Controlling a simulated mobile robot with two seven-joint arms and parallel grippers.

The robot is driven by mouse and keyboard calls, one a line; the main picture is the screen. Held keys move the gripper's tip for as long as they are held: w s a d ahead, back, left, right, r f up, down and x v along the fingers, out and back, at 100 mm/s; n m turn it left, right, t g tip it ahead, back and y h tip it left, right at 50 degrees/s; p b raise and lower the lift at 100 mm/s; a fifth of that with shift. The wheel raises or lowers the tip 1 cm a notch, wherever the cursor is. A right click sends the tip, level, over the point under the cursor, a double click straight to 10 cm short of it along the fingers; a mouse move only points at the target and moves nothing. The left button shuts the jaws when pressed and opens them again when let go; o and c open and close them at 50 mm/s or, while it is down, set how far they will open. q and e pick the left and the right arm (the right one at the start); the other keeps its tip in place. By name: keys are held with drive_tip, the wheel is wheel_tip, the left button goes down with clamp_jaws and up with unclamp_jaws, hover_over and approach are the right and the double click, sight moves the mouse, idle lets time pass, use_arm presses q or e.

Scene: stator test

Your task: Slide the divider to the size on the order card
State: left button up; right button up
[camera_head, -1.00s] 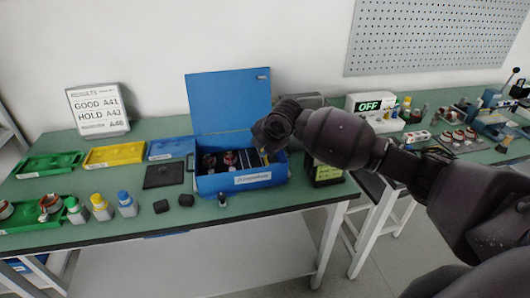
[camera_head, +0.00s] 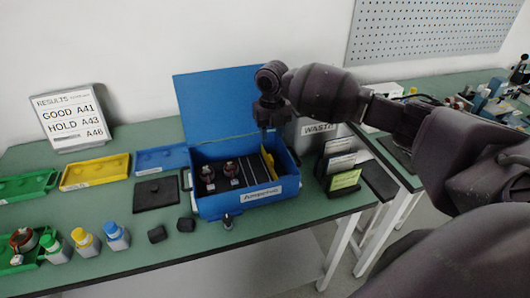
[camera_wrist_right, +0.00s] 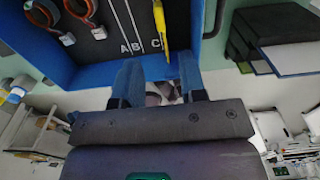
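The blue box (camera_head: 240,207) stands on the green bench with its lid raised behind it. Inside it, a yellow divider (camera_head: 269,166) stands upright at the right part; it also shows in the right wrist view (camera_wrist_right: 161,28), near the floor mark C. The marks A and B are to its left. My right gripper (camera_head: 265,122) hangs above the box, near the divider. In the right wrist view its two fingers (camera_wrist_right: 158,80) are apart with nothing between them. Cards stand in a black holder (camera_head: 345,190) right of the box; I cannot tell which is the order card. My left gripper is not visible.
Two copper-wound parts (camera_head: 208,176) sit in the left of the box. A black plate (camera_head: 156,194), several small bottles (camera_head: 116,238) and black blocks lie left and in front. A grey waste bin (camera_head: 318,130) stands behind right. A results board (camera_head: 72,118) is at the back left.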

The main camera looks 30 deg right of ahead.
sight(271, 159)
wheel_tip(271, 159, down, 11)
drive_tip(key=shift+s+r+b, duration=0.15)
drive_tip(key=shift+r+b, duration=0.05)
drive_tip(key=shift+b, duration=0.15)
drive_tip(key=shift+c, duration=0.4)
clamp_jaws()
drive_tip(key=shift+a, duration=0.1)
